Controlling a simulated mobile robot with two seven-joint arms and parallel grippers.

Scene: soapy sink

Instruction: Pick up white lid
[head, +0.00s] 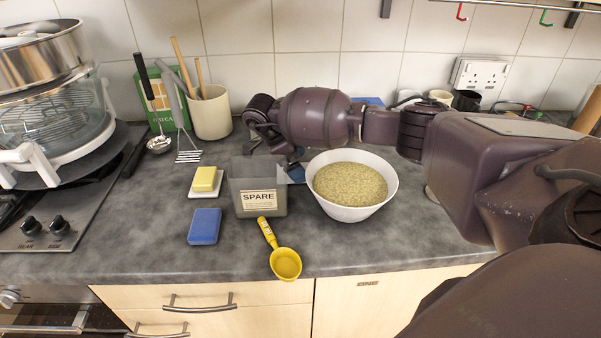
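I cannot make out a white lid for certain in the head view. My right arm comes in from the right and reaches across the counter. Its gripper (291,158) points down behind the grey see-through box labelled SPARE (260,187) and left of the white bowl (349,212). The fingers are small and partly hidden by the box, so I cannot tell whether they are open or hold anything. The bowl is full of a tan, grainy food. My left gripper is not in view.
A yellow block on a white dish (205,193), a blue sponge (204,226) and a yellow ladle (285,263) lie near the box. A utensil pot (211,113) stands at the back. The hob with a steamer (50,120) is at left.

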